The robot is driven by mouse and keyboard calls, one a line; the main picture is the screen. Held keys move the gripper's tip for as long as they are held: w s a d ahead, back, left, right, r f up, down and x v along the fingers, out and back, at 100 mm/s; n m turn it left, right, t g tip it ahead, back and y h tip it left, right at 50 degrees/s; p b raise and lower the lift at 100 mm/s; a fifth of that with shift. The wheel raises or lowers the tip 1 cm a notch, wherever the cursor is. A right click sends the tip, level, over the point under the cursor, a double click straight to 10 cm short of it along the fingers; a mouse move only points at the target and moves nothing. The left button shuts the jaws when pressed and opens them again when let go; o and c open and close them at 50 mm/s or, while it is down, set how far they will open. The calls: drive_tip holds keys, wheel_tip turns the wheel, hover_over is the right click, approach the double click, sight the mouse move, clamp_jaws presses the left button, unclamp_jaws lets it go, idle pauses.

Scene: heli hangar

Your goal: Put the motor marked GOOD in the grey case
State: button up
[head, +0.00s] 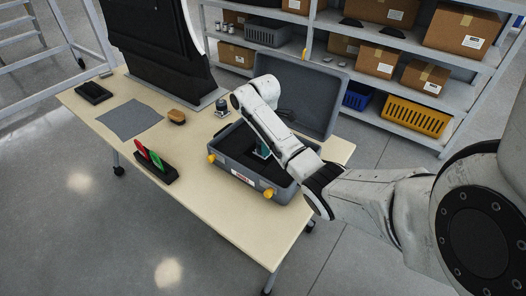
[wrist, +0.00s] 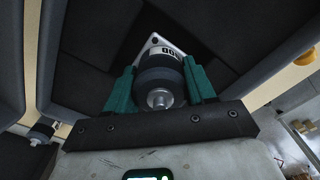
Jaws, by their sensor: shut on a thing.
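The grey case (head: 226,161) stands open on the table, its lid raised at the back and dark foam inside. My gripper (head: 262,152) reaches down into the case. In the wrist view its green fingers (wrist: 160,92) are shut on a motor (wrist: 158,75) with a dark body, metal shaft and white plate. A label on this motor is partly visible and seems to read part of GOOD. The held motor is over or within the foam interior; I cannot tell whether it touches the foam. A second motor (head: 222,107) stands on the table behind the case; it also shows in the wrist view (wrist: 42,132).
A black holder (head: 160,172) with red and green markers stands left of the case. A grey mat (head: 133,119), a brown-topped brush (head: 177,116) and a black tray (head: 94,92) lie farther left. A black panel (head: 160,45) stands at the back. Shelves (head: 350,30) stand behind.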

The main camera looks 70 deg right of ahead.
drive_tip(key=shift+w+f, duration=0.2)
drive_tip(key=shift+f, duration=1.5)
drive_tip(key=shift+f, duration=0.15)
drive_tip(key=o, duration=1.4)
